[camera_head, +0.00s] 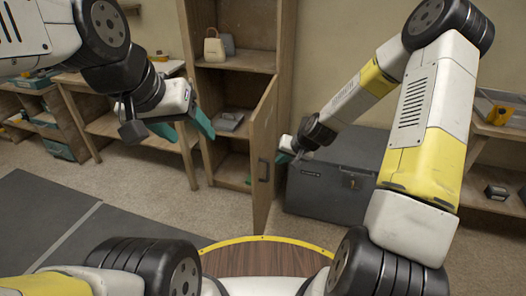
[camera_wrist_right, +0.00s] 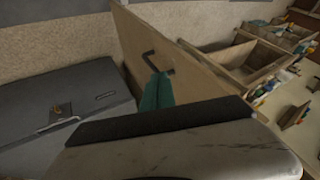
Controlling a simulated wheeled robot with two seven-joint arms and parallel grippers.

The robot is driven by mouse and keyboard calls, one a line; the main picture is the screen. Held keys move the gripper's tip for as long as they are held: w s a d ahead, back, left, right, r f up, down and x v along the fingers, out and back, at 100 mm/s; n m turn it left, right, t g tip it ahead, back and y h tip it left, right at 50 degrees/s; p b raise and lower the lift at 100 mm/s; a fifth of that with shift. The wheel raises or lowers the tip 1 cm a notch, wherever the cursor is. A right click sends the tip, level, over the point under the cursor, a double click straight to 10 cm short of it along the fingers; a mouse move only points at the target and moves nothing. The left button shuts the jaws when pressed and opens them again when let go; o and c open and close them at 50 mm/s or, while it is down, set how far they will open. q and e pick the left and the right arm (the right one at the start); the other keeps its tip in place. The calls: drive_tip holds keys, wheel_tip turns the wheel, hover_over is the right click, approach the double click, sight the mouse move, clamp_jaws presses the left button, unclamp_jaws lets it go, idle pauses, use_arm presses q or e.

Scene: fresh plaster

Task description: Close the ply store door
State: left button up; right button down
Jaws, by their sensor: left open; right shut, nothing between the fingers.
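The ply store door (camera_head: 264,150) stands open, swung out from the tall plywood cabinet (camera_head: 285,60), with its shelves exposed. A dark bar handle (camera_head: 264,170) is on its outer face. The door (camera_wrist_right: 190,70) and handle (camera_wrist_right: 150,61) also show in the right wrist view. My right gripper (camera_head: 283,157) is shut and empty, just right of the door on its handle side. Its teal fingertips (camera_wrist_right: 157,90) appear close to the handle; I cannot tell whether they touch. My left gripper (camera_head: 187,128) is open and empty, left of the cabinet opening.
A dark grey chest (camera_head: 325,190) stands on the floor right of the door. A cream bag (camera_head: 214,47) and a grey item (camera_head: 230,121) sit on the cabinet shelves. Wooden benches (camera_head: 120,125) line the left wall. Carpet is clear before the cabinet.

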approach(255, 169)
wheel_tip(255, 169, down, 5)
drive_tip(key=w+d, duration=0.2)
drive_tip(key=shift+w+a+r, duration=0.1)
drive_tip(key=shift+w+a, duration=0.15)
drive_tip(key=shift+a, duration=0.65)
drive_tip(key=shift+w+a+r, duration=0.1)
drive_tip(key=shift+w+a, duration=0.1)
drive_tip(key=shift+a, duration=0.65)
